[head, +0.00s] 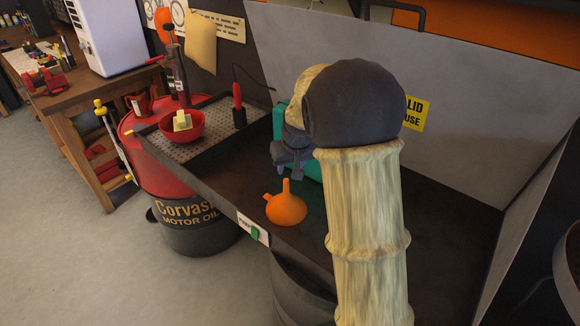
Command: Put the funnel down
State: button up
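The orange funnel (287,209) is wide end down with its narrow spout pointing up and a small tab at its left. It appears to rest on the dark basin floor of the parts washer (228,184), close to the front rim. My gripper (290,174) is just above and slightly behind the spout, pointing down. Its two dark fingers look apart, with nothing visible between them. Whether a finger touches the spout tip is hard to tell at this size. My arm hides part of the basin to the right of the funnel.
A red bowl (183,126) with a pale yellow block stands on the perforated shelf (212,139) at left. A red-handled tool (238,104) stands beside it. A teal object (309,168) is behind my gripper. The raised grey lid (456,110) bounds the back. Red and black drums stand left.

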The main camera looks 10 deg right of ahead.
jog(key=s+a+f+g, duration=0.1)
jog(key=s+f, duration=0.2)
jog(key=s, duration=2.1)
jog(key=shift+s+a+f+g, duration=0.2)
jog(key=shift+s+g, duration=0.05)
jog(key=shift+g, duration=0.15)
